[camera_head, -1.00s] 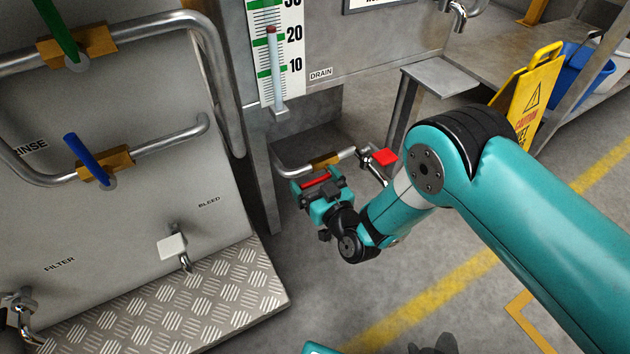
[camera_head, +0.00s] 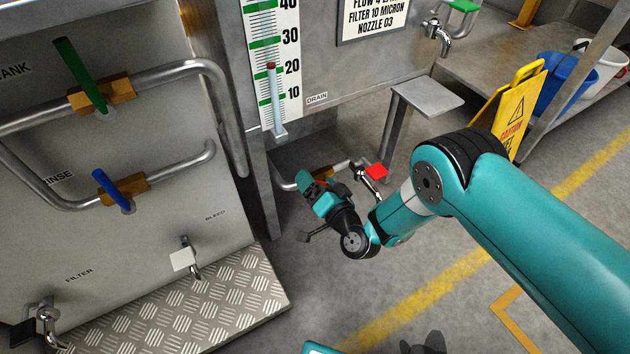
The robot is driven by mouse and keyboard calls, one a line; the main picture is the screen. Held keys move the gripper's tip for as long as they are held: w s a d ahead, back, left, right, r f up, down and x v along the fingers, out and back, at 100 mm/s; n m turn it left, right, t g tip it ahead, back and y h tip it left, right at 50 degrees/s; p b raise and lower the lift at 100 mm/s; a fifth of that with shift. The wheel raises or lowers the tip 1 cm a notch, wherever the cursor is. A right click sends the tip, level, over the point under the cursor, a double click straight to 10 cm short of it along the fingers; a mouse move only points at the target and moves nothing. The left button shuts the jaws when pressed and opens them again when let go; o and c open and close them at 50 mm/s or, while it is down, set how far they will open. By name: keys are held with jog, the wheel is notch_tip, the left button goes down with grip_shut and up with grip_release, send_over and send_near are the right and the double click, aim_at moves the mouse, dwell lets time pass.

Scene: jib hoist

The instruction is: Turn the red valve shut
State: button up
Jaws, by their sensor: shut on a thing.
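The red valve sits on the low pipe beside the DRAIN label; its brass body (camera_head: 322,173) shows just behind my gripper. My gripper (camera_head: 312,187) is shut on the valve's red lever (camera_head: 329,183). Only a sliver of red shows at the jaws; the rest of the lever is hidden by them, so its exact angle cannot be told. To the right, a small tap with a red square handle (camera_head: 376,172) stands at the pipe's end, apart from the jaws.
A green-lever valve (camera_head: 82,75) and a blue-lever valve (camera_head: 110,188) are on the left panel's pipes. A level gauge (camera_head: 274,85) stands above the drain pipe. A metal stand (camera_head: 427,96) and a yellow caution sign (camera_head: 513,110) are to the right. A tread-plate step (camera_head: 190,300) lies lower left.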

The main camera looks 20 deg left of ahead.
jog(key=m, duration=0.2)
jog(key=w+d+r+m+p, duration=0.1)
jog(key=m, duration=0.1)
jog(key=shift+w+r+m, duration=0.15)
jog(key=shift+m, duration=0.15)
jog(key=shift+w+d+r+m+p, duration=0.1)
jog(key=shift+w+d+m+p, duration=0.15)
jog(key=shift+m, duration=0.5)
jog(key=shift+w+d+f+m+p, duration=0.1)
jog(key=shift+w+d+m+p, duration=0.1)
jog(key=shift+m, duration=0.5)
jog(key=shift+w+d+r+m+p, duration=0.1)
jog(key=shift+w+d+m+p, duration=0.15)
jog(key=shift+m, duration=0.5)
jog(key=o, duration=1)
jog(key=shift+c, duration=0.2)
